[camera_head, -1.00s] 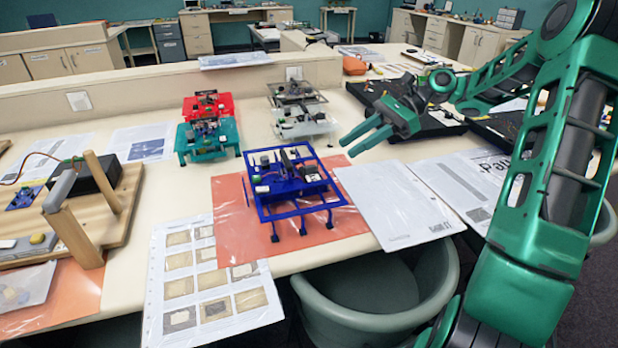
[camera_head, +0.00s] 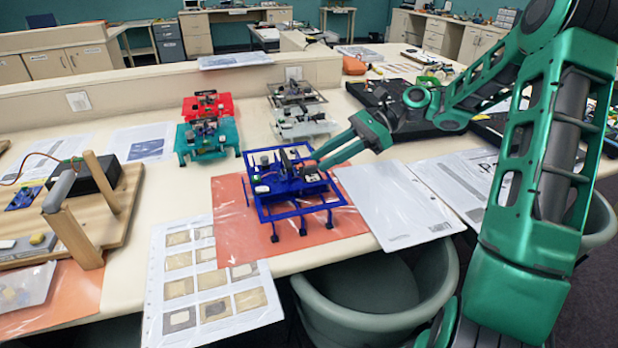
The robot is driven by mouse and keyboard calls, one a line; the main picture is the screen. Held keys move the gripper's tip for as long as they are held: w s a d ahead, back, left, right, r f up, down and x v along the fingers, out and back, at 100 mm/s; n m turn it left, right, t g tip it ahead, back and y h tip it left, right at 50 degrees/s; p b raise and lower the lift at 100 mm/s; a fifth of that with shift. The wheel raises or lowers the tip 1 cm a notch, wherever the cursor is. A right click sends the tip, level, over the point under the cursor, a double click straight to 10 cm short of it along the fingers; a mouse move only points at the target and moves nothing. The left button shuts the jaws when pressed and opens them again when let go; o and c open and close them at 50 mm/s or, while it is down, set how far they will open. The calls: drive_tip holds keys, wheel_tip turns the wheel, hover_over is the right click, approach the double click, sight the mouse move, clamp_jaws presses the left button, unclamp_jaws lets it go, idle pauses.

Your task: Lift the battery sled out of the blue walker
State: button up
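The blue walker (camera_head: 298,205) stands on an orange mat (camera_head: 228,228) near the table's front edge. It has an open blue frame on several legs, with dark and pale parts on its top deck. I cannot clearly tell which of these parts is the battery sled; a dark block with a pale top (camera_head: 311,174) sits at the walker's right rear. My green gripper (camera_head: 318,164) reaches in from the right, its fingertips at that rear right side of the walker. I cannot tell whether the fingers touch anything or how far apart they are.
A teal walker (camera_head: 207,140), a red one (camera_head: 208,104) and a pale one (camera_head: 302,124) stand behind. A wooden rig (camera_head: 98,220) is at the left. White sheets (camera_head: 400,205) lie right of the mat. A green chair (camera_head: 370,300) stands in front.

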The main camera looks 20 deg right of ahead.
drive_tip(key=shift+x, duration=1.1)
clamp_jaws()
drive_tip(key=shift+r, duration=0.1)
